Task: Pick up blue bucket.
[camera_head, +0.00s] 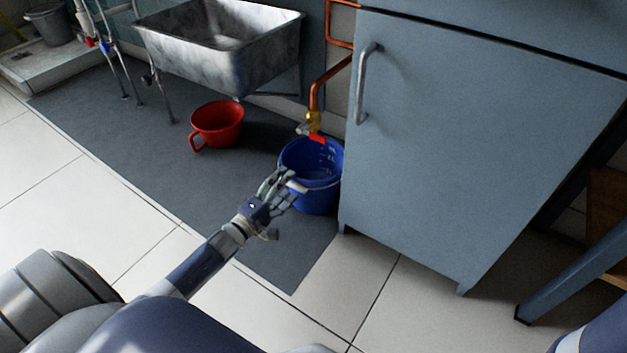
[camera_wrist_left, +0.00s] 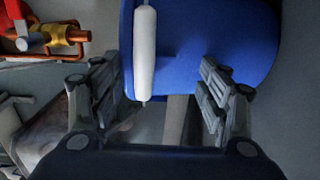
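The blue bucket (camera_head: 318,198) stands upright on the dark grey mat, below a tap and beside the grey cabinet. Its white handle grip (camera_wrist_left: 145,50) hangs on the side toward my left gripper. My left gripper (camera_head: 283,184) is at the bucket's near left rim, by the handle. In the left wrist view its two fingers are apart, with the white grip between them, closer to the left finger. The blue bucket wall (camera_wrist_left: 215,45) fills the upper middle there. I cannot tell whether a finger touches the grip. My right gripper is out of view.
A brass tap with a red handle (camera_head: 317,139) on a copper pipe is right above the bucket. The grey cabinet (camera_head: 470,130) stands close on the right. A red bucket (camera_head: 217,124) and a metal sink (camera_head: 222,45) are behind left. Tiled floor in front is clear.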

